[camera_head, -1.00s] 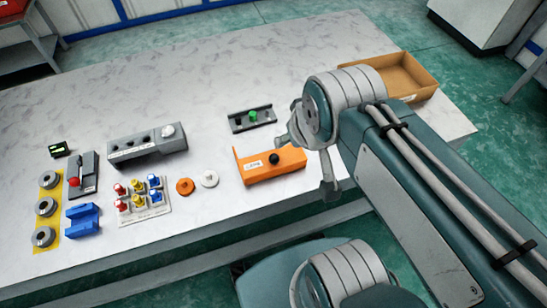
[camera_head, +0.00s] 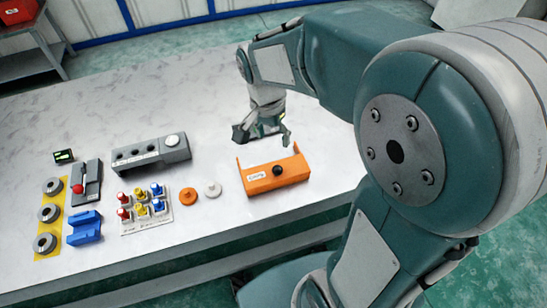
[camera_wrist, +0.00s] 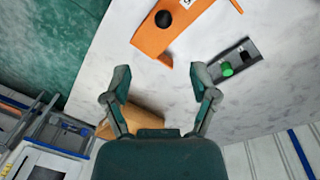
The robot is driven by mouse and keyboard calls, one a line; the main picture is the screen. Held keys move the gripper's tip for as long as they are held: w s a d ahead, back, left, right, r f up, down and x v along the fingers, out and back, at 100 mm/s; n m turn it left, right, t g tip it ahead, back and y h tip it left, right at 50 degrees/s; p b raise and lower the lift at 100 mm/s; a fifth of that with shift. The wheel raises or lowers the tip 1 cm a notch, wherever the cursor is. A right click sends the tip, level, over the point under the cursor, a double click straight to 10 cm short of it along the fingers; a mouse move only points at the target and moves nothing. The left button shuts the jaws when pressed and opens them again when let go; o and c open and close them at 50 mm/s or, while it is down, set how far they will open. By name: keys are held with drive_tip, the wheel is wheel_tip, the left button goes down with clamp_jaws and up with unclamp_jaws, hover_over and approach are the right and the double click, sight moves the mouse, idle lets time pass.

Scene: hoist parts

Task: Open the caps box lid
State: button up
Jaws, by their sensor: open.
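The orange caps box (camera_head: 262,187) stands near the table's front edge in the head view, with a white label and a black knob (camera_head: 277,171) on it. I cannot make out the lid as a separate part or tell whether it is shut. My gripper (camera_head: 263,140) is open and empty, pointing down just behind the box and apart from it. In the wrist view the box (camera_wrist: 155,42) and its black knob (camera_wrist: 163,18) lie at the top, beyond the spread fingers of my gripper (camera_wrist: 160,82).
A dark rack (camera_wrist: 240,60) with a green piece is beside the right finger in the wrist view. A cardboard tray (camera_wrist: 145,120) shows between the fingers. Orange (camera_head: 188,196) and white discs (camera_head: 212,189) and a coloured parts board (camera_head: 146,210) lie left of the box.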

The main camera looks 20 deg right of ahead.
sight(276, 167)
drive_tip(key=shift+m+g, duration=0.5)
drive_tip(key=shift+m, duration=0.3)
drive_tip(key=f, duration=1.3)
drive_tip(key=shift+d+f, duration=0.25)
drive_tip(key=shift+d, duration=0.15)
drive_tip(key=shift+c, duration=0.3)
